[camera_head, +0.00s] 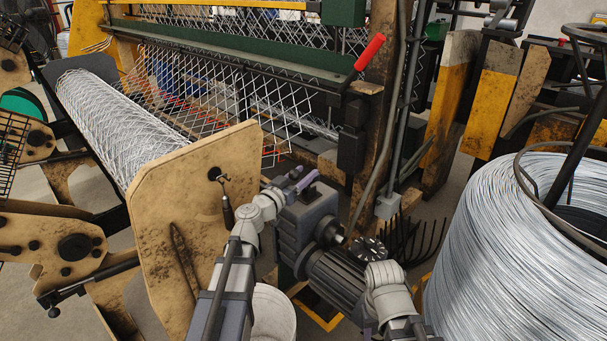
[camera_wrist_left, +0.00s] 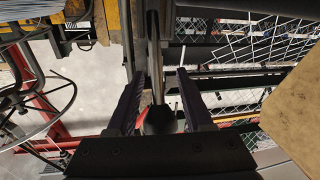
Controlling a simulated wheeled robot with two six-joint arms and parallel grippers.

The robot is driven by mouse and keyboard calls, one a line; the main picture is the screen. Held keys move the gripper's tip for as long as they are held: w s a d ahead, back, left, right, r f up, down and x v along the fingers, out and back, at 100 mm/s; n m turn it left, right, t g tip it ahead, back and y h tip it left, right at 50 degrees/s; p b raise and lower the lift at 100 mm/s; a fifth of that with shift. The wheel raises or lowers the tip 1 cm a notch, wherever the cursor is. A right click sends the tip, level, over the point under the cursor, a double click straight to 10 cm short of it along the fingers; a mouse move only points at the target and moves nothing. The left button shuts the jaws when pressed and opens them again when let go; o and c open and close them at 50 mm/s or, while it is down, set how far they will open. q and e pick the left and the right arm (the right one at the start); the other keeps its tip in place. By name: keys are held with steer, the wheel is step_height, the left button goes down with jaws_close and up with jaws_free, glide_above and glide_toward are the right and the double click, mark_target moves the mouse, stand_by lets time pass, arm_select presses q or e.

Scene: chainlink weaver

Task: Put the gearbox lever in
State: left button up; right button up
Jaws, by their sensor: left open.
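In the head view a lever with a red grip (camera_head: 370,52) slants up from the loom frame, clear of my grippers. The dark grey gearbox (camera_head: 298,224) stands low in the middle with a ribbed motor beside it. My left gripper (camera_head: 303,181) is open just above the gearbox. In the left wrist view its two fingers (camera_wrist_left: 162,100) stand apart, with a dark rod with a rounded black end (camera_wrist_left: 158,120) showing between them; I cannot tell whether they touch. My right wrist shows at the bottom; its gripper (camera_head: 368,328) is mostly hidden.
A large wire coil (camera_head: 500,250) fills the right side. A tan end plate (camera_head: 180,235) and a roll of mesh (camera_head: 120,120) stand at the left. A white bucket (camera_head: 274,315) is below the gearbox. Yellow-and-grey posts (camera_head: 450,95) stand behind.

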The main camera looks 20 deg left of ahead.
arm_select(q)
steer(key=v, duration=0.7)
steer(key=shift+s+a, duration=0.1)
steer(key=shift+s, duration=0.2)
